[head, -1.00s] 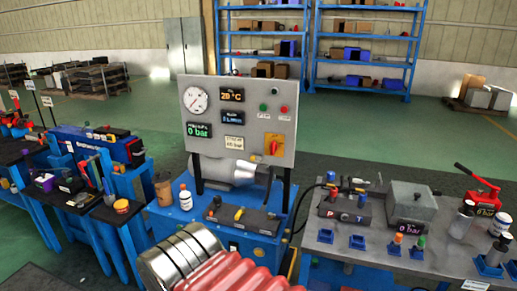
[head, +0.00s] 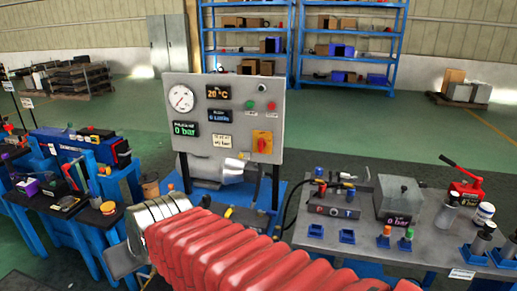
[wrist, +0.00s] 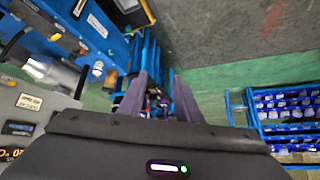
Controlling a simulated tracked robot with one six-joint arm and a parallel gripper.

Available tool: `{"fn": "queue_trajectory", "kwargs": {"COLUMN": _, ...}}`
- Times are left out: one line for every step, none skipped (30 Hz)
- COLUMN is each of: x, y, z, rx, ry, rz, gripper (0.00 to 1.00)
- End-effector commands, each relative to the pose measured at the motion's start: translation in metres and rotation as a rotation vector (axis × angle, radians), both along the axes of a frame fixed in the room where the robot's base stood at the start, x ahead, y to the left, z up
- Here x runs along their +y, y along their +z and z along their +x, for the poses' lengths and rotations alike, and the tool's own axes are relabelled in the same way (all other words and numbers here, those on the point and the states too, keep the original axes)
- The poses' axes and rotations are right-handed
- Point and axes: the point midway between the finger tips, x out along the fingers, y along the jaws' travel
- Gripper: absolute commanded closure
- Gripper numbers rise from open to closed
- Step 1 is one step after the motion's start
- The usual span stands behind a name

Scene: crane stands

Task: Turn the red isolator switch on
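The red isolator switch (head: 262,145) is a red handle on a yellow plate at the lower right of the grey instrument panel (head: 228,165) in the head view. Its handle looks roughly upright, but its exact angle is too small to tell. My red-sleeved arm reaches across the lower middle of the head view, below the panel. In the wrist view my gripper (wrist: 158,82) has two dark fingers apart with nothing between them. Part of the panel (wrist: 38,88) shows at the left edge there; the switch is not visible in that view. The gripper is apart from the switch.
A blue stand with a metal motor (head: 212,167) carries the panel. A grey bench (head: 335,238) with valves, bottles and a red hand pump (head: 467,185) stands right. A blue bench with tools is left. Blue shelves (head: 248,60) stand behind, beyond open green floor.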

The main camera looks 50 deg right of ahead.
Motion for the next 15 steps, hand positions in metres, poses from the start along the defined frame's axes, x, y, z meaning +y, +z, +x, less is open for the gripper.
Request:
{"fn": "queue_trajectory", "kwargs": {"x": -0.009, "y": 0.002, "z": 0.018, "rx": -0.027, "ry": -0.023, "rz": 0.005, "gripper": 0.69}}
{"fn": "queue_trajectory", "kwargs": {"x": -0.014, "y": 0.004, "z": 0.028, "rx": -0.046, "ry": -0.035, "rz": 0.007, "gripper": 0.69}}
{"fn": "queue_trajectory", "kwargs": {"x": -0.021, "y": 0.006, "z": 0.041, "rx": -0.072, "ry": -0.052, "rz": 0.008, "gripper": 0.69}}
{"fn": "queue_trajectory", "kwargs": {"x": -0.027, "y": 0.008, "z": 0.051, "rx": -0.092, "ry": -0.066, "rz": 0.009, "gripper": 0.69}}
{"fn": "queue_trajectory", "kwargs": {"x": -0.033, "y": 0.01, "z": 0.06, "rx": -0.112, "ry": -0.08, "rz": 0.01, "gripper": 0.69}}
{"fn": "queue_trajectory", "kwargs": {"x": -0.042, "y": 0.012, "z": 0.072, "rx": -0.138, "ry": -0.098, "rz": 0.009, "gripper": 0.69}}
{"fn": "queue_trajectory", "kwargs": {"x": -0.049, "y": 0.013, "z": 0.081, "rx": -0.157, "ry": -0.114, "rz": 0.008, "gripper": 0.69}}
{"fn": "queue_trajectory", "kwargs": {"x": -0.057, "y": 0.015, "z": 0.09, "rx": -0.176, "ry": -0.129, "rz": 0.007, "gripper": 0.69}}
{"fn": "queue_trajectory", "kwargs": {"x": -0.067, "y": 0.016, "z": 0.101, "rx": -0.202, "ry": -0.151, "rz": 0.004, "gripper": 0.69}}
{"fn": "queue_trajectory", "kwargs": {"x": -0.075, "y": 0.017, "z": 0.11, "rx": -0.22, "ry": -0.166, "rz": 0.001, "gripper": 0.69}}
{"fn": "queue_trajectory", "kwargs": {"x": -0.083, "y": 0.018, "z": 0.118, "rx": -0.238, "ry": -0.183, "rz": -0.002, "gripper": 0.69}}
{"fn": "queue_trajectory", "kwargs": {"x": -0.096, "y": 0.019, "z": 0.128, "rx": -0.263, "ry": -0.207, "rz": -0.007, "gripper": 0.69}}
{"fn": "queue_trajectory", "kwargs": {"x": -0.104, "y": 0.02, "z": 0.136, "rx": -0.281, "ry": -0.224, "rz": -0.012, "gripper": 0.69}}
{"fn": "queue_trajectory", "kwargs": {"x": -0.114, "y": 0.02, "z": 0.143, "rx": -0.299, "ry": -0.241, "rz": -0.017, "gripper": 0.69}}
{"fn": "queue_trajectory", "kwargs": {"x": -0.127, "y": 0.021, "z": 0.151, "rx": -0.323, "ry": -0.266, "rz": -0.026, "gripper": 0.69}}
